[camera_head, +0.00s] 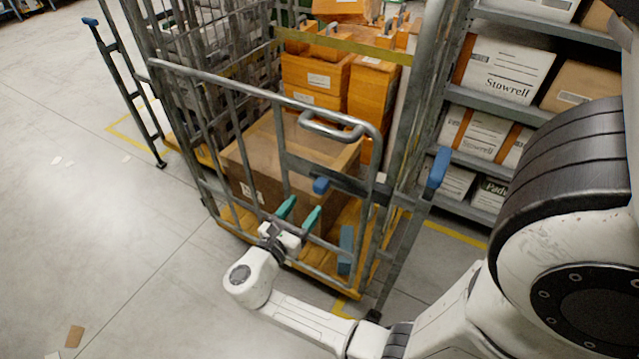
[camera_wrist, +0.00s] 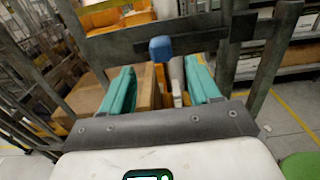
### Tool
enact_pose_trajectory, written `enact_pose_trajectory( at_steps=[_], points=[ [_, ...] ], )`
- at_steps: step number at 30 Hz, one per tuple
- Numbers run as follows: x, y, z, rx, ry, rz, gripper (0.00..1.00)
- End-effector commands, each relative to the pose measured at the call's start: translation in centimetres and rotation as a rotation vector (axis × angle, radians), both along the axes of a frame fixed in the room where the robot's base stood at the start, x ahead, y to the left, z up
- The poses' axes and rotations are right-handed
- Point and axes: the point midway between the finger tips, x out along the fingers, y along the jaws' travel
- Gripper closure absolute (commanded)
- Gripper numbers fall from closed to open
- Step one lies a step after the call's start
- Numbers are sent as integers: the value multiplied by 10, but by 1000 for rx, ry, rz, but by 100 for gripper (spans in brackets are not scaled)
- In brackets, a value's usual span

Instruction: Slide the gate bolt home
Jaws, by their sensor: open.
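The gate bolt's blue knob (camera_head: 321,185) sticks out from a dark grey crossbar on the cage trolley's tubular gate (camera_head: 225,84). In the wrist view the same knob (camera_wrist: 160,48) stands ahead of and between my fingertips, with space on both sides. A dark bracket (camera_wrist: 240,27) sits on the bar to the right of the knob. My gripper (camera_head: 299,212) is open with its teal fingers pointing up toward the bar, below and a little left of the knob. It holds nothing. How far the bolt reaches into its keeper I cannot tell.
A post with a blue-tipped handle (camera_head: 437,168) stands right of the gate. Shelving with cartons (camera_head: 500,68) stands further right. The floor at left is mostly clear.

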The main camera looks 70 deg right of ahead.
Motion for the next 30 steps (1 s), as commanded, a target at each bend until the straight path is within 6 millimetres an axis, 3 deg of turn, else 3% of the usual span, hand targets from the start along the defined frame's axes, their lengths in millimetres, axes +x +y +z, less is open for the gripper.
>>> enact_pose_trajectory(
  at_steps=[9,15,28,30],
  points=[
    [-16,-57,1,3,-2,-6,38],
    [-20,-80,1,1,-2,-3,38],
    [-22,-89,0,2,-4,-1,38],
    [-22,-88,0,2,-4,-1,45]
  ],
)
